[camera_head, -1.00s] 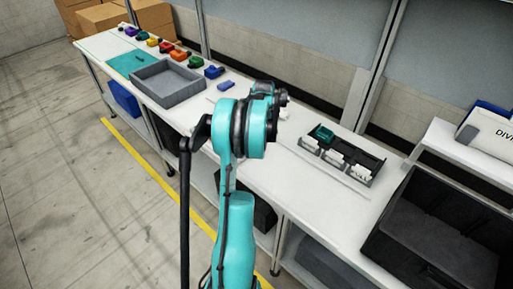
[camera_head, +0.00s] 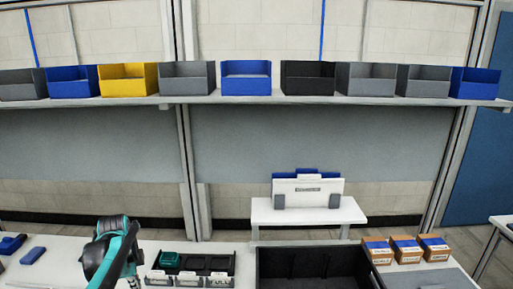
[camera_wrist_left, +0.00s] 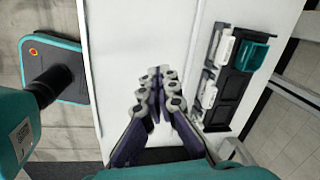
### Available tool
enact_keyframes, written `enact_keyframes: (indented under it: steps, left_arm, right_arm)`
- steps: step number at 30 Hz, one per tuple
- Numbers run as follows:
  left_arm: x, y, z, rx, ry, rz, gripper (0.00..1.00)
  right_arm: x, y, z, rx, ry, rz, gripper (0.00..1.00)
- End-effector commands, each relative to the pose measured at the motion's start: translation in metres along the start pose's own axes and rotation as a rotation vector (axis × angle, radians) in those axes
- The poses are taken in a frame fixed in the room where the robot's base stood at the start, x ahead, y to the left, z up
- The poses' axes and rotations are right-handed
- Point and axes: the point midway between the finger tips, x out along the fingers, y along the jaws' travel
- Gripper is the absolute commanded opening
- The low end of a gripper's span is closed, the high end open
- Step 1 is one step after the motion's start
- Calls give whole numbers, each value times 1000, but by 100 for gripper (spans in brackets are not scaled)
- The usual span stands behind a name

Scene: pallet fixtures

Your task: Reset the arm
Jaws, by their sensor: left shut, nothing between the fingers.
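My left gripper (camera_wrist_left: 159,76) shows in the wrist view with its fingertips together and nothing between them. It is over the white bench (camera_wrist_left: 116,62), beside the black fixture tray. In the head view my teal left arm (camera_head: 110,252) is at the lower left, in front of the bench; its fingers cannot be made out there. My right gripper is in neither view.
The black fixture tray (camera_head: 217,267) holds a teal block (camera_head: 169,260) and white labelled pieces. A black bin (camera_head: 265,262) stands to its right. Small boxes (camera_head: 405,247) stand farther right. A shelf (camera_head: 300,101) of bins runs above.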

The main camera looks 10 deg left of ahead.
Motion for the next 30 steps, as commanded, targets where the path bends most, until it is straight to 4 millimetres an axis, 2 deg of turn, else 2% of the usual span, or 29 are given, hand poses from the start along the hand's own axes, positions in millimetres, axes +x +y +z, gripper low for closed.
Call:
enact_keyframes:
  steps: [1, 3, 5, 9, 12, 15, 18, 21, 24, 30]
  left_arm:
    - [-12, 17, -29, -59, 9, -33, 0]
    - [-25, 38, -61, -164, 30, -81, 0]
    - [-35, 59, -86, -256, 56, -118, 0]
    - [-48, 113, -136, -469, 149, -185, 0]
    - [-51, 154, -163, -621, 236, -212, 0]
    - [-48, 191, -182, -759, 327, -215, 0]
    - [-43, 220, -195, -871, 405, -202, 0]
    - [-39, 238, -202, -949, 460, -185, 0]
    - [-36, 247, -205, -993, 488, -173, 0]
    - [-36, 248, -206, -1001, 494, -170, 0]
  right_arm:
    - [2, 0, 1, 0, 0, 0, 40]
    - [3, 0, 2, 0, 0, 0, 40]
    - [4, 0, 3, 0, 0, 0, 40]
    - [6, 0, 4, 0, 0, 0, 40]
    - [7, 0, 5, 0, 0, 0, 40]
    - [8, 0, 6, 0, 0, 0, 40]
    - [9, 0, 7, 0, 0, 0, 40]
    - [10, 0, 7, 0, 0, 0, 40]
    - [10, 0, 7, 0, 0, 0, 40]
    - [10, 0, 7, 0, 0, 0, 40]
